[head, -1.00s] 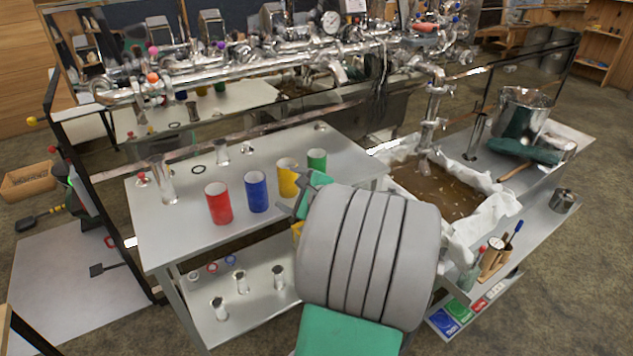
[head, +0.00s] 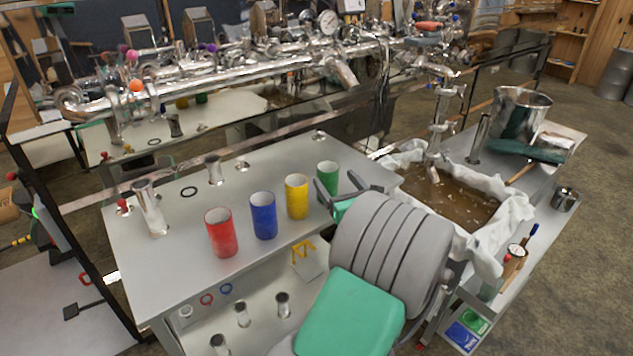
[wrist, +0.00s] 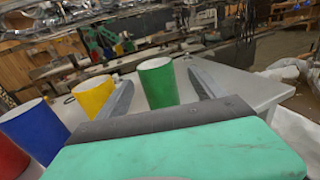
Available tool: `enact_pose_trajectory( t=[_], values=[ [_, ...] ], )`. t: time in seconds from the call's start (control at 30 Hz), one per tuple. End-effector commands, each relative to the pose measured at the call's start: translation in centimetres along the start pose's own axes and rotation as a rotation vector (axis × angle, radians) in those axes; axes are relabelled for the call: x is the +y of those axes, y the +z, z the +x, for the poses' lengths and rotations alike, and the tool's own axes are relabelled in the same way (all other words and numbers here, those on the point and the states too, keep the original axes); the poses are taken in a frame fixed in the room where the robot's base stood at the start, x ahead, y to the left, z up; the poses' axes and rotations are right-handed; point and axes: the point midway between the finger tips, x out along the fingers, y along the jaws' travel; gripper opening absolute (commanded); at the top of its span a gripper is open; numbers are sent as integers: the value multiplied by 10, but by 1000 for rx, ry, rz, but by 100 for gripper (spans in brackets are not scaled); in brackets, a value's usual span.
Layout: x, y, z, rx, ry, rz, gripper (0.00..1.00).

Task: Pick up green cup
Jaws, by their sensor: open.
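The green cup (head: 327,179) stands upright on the grey metal table (head: 150,262), at the right end of a row of cups. It also shows in the wrist view (wrist: 158,83), between the two fingers of my gripper (wrist: 160,88). In the head view my gripper (head: 339,188) is at the cup, its fingers apart on either side. The gripper is open. Whether either finger touches the cup cannot be told. The cup's lower part is hidden by the gripper body in the wrist view.
Yellow (head: 297,197), blue (head: 263,216) and red (head: 221,233) cups stand in a row to the left. Metal tubes (head: 149,207) stand farther left. A cloth-lined basin of brown liquid (head: 452,197) lies to the right. Pipework (head: 230,75) runs behind the table.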

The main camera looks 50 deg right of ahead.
Motion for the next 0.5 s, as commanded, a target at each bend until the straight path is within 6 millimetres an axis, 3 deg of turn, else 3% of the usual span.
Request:
enact_pose_trajectory(
  t=[0.5],
  values=[
    [4, 3, 73, 0, -5, -3, 78]
  ],
)
